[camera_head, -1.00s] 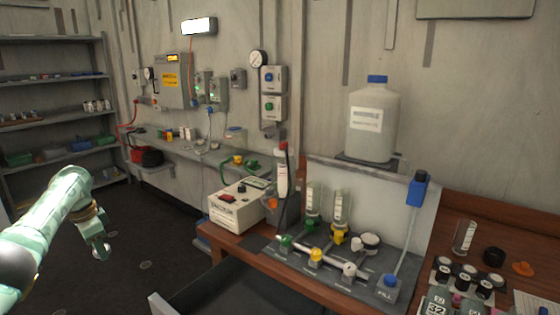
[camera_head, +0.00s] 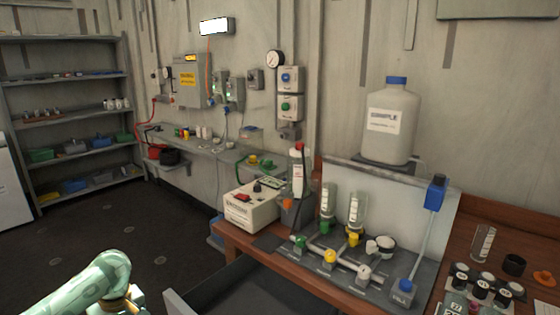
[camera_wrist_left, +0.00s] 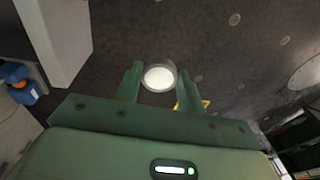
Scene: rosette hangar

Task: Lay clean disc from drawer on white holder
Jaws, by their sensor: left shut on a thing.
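My left gripper (camera_wrist_left: 160,76) is shut on a pale round disc (camera_wrist_left: 158,78) with a grey rim, held between its two green fingers above the dark floor. In the head view my left arm is at the bottom left, and the gripper's tips are not clear there. The white holder (camera_head: 384,243) looks like the round white piece by the white valve on the bench manifold. No disc can be made out on it at this size. The drawer (camera_head: 235,292) under the bench is open, its inside dark. My right gripper is out of view.
On the wooden bench, a white pump box (camera_head: 251,206) stands left of the manifold. Two clear funnels stand over the green and yellow valves. A large bottle (camera_head: 391,122) is on a shelf behind. Jars (camera_head: 481,286) crowd the right. Floor on the left is clear.

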